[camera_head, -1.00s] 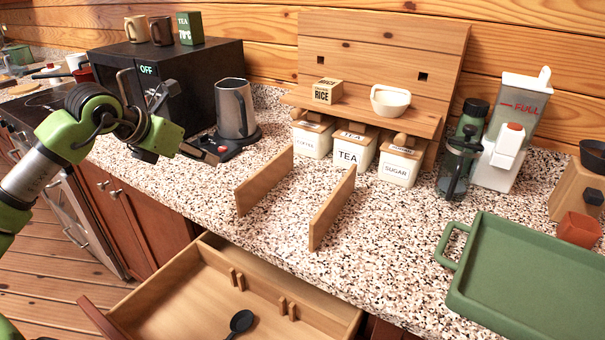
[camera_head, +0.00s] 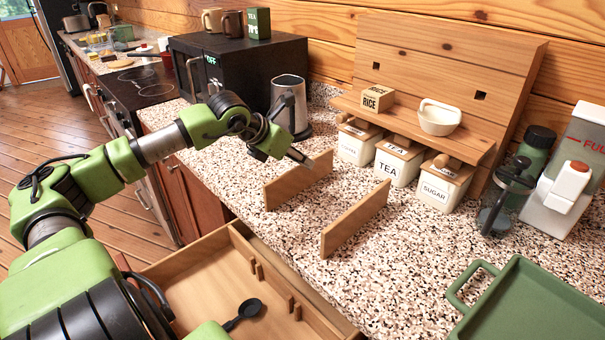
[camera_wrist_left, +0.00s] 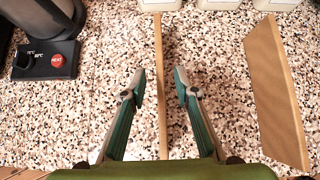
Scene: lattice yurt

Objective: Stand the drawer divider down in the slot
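Two flat wooden drawer dividers stand on edge on the speckled counter: a left one (camera_head: 290,186) and a right one (camera_head: 352,222). My left gripper (camera_head: 302,158) is just above the left divider. In the left wrist view the open fingers (camera_wrist_left: 160,84) sit on either side of the left divider (camera_wrist_left: 162,115), seen edge-on with a gap on both sides; the right divider (camera_wrist_left: 275,92) lies to the right. The open drawer (camera_head: 195,265) below the counter has paired wooden cleats (camera_head: 256,268) forming slots along its wall. My right gripper is not in view.
A black spoon (camera_head: 245,312) lies in the drawer. A kettle (camera_head: 290,105) stands behind the left divider. Labelled canisters (camera_head: 397,162) stand under a wooden shelf (camera_head: 420,125). A green tray (camera_head: 535,305) is at the right. The counter between the dividers is clear.

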